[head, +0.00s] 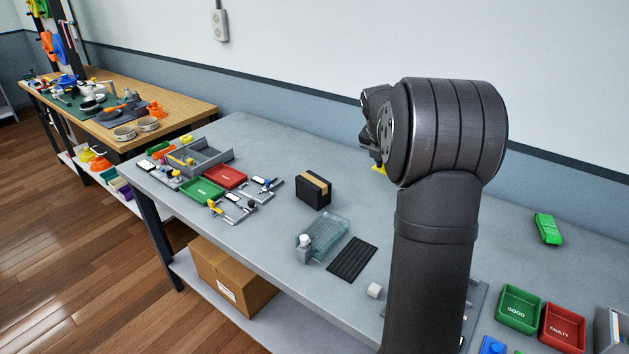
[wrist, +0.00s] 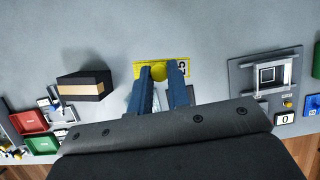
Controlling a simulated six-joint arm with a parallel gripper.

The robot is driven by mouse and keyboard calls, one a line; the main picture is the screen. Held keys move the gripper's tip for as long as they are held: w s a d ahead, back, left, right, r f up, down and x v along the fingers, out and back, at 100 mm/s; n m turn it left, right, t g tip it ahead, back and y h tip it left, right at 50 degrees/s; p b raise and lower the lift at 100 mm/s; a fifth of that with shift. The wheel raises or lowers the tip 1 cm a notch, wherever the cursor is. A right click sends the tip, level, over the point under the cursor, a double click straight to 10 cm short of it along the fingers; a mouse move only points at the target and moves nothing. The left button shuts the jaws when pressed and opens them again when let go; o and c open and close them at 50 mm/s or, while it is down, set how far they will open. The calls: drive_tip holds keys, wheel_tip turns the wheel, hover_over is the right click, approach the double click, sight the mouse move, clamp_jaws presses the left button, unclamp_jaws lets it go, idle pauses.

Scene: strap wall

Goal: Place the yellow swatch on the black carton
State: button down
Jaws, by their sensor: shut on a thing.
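The yellow swatch (wrist: 151,72) is a flat rectangle with a raised yellow knob and dark print at one end. In the wrist view my gripper (wrist: 160,74) is shut on its knob. In the head view only a bit of the swatch (head: 379,169) shows below my wrist; my arm hides most of the gripper. The black carton (wrist: 86,87) has a tan tape band and stands to the left of the swatch, apart from it. In the head view the carton (head: 314,191) stands upright on the grey table with a bare top except for the tape.
A clear box (head: 325,236) with a white-capped bottle and a black ribbed mat (head: 352,259) lie in front of the carton. Green and red trays (head: 225,176) and fixtures are at left. A green strap bundle (head: 547,229) lies at right. The table behind the carton is clear.

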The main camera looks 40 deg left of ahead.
drive_tip(key=s+a+n, duration=0.2)
drive_tip(key=s+a, duration=0.1)
drive_tip(key=a, duration=0.5)
hover_over(317, 186)
drive_tip(key=s, duration=0.2)
drive_tip(key=shift+y, duration=0.3)
drive_tip(key=f, duration=0.6)
drive_tip(key=shift+w+f, duration=0.25)
drive_tip(key=shift+f, duration=2.05)
drive_tip(key=shift+f, duration=0.2)
drive_tip(key=c, duration=1.4)
unclamp_jaws()
drive_tip(key=shift+o, duration=0.2)
drive_tip(key=shift+r, duration=0.1)
